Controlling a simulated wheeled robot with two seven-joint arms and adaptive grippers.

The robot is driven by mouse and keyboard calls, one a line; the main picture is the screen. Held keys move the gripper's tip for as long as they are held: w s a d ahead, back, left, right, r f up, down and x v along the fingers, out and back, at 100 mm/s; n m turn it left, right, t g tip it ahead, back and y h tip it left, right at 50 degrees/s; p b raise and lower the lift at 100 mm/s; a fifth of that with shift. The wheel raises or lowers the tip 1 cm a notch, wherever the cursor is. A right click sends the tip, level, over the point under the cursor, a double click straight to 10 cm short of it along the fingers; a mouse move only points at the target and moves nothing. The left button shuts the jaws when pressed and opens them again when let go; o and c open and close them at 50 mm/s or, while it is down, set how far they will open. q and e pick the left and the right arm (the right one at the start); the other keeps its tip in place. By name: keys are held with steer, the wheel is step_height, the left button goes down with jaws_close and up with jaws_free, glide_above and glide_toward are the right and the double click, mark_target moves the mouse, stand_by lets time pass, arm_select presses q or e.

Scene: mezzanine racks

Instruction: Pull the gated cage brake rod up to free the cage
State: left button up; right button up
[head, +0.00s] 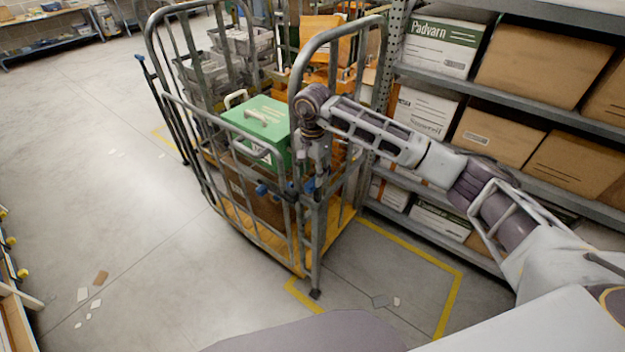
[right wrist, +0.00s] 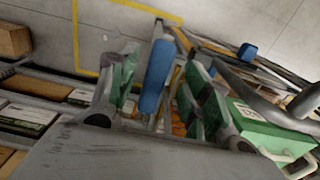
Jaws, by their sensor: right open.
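The gated cage (head: 222,150) is a grey tubular roll cage with a yellow base, standing on the floor left of the racks. My right gripper (head: 308,178) points down at the cage's near right corner post. In the right wrist view it is open, its green-padded fingers on either side of a blue grip (right wrist: 157,76), apparently the brake rod's handle. I cannot tell whether the pads touch it. In the head view the blue grip (head: 309,185) is partly hidden by the gripper. Another blue piece (head: 262,190) sits on the gate to its left. My left gripper is out of view.
A shelf rack (head: 560,120) with cartons stands close on the right. Yellow tape (head: 447,300) marks the floor. Open floor lies left, with scattered paper scraps (head: 98,279).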

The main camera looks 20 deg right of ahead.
mark_target(312, 181)
steer(key=shift+f+p, duration=0.4)
steer(key=shift+f, duration=1.7)
jaws_close()
